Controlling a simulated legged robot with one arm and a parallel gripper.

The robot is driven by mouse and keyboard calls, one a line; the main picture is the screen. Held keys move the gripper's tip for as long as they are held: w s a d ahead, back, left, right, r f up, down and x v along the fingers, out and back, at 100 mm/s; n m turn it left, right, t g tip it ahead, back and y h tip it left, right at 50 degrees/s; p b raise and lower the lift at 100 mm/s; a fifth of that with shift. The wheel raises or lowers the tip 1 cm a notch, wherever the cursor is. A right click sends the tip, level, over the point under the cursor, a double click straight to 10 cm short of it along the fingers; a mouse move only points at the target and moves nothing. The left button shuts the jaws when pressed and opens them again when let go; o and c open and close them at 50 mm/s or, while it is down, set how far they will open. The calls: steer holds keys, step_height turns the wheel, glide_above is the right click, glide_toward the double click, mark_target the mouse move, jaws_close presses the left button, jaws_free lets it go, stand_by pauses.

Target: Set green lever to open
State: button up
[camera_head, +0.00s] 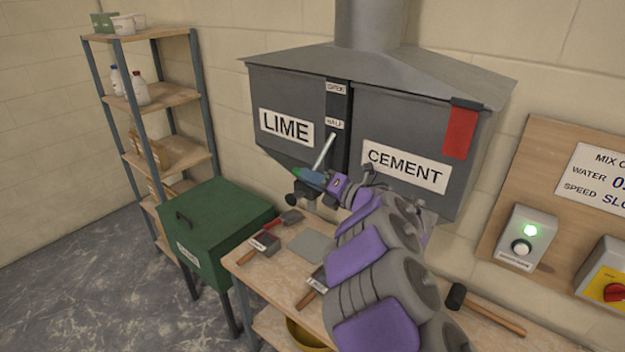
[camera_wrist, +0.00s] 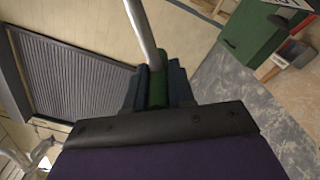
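The green lever is a pale metal rod (camera_head: 325,150) with a green handle, below the HALF label on the dark strip (camera_head: 338,105) between the LIME and CEMENT panels. The OPEN label (camera_head: 336,88) is at the strip's top. My gripper (camera_head: 308,179) is at the rod's lower end, with only a bit of green showing there. In the wrist view, the green handle (camera_wrist: 157,88) sits between my gripper's two blue fingers (camera_wrist: 158,92), which close against both sides. The rod (camera_wrist: 141,30) runs up from it. The strip's lower part is partly hidden by my arm.
A workbench (camera_head: 250,268) below holds a red-handled tool (camera_head: 268,240) and a mallet (camera_head: 470,300). A green box (camera_head: 215,225) stands left of it, before a shelf rack (camera_head: 160,100). A control board (camera_head: 540,165) is on the right. A red tag (camera_head: 461,130) hangs on the hopper.

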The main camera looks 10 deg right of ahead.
steer(key=shift+f, duration=0.1)
jaws_close()
steer(key=shift+a, duration=0.1)
steer(key=shift+a, duration=0.1)
steer(key=shift+d, duration=0.2)
steer(key=shift+a+r+m, duration=0.1)
steer(key=shift+r+m, duration=0.1)
steer(key=shift+m, duration=0.1)
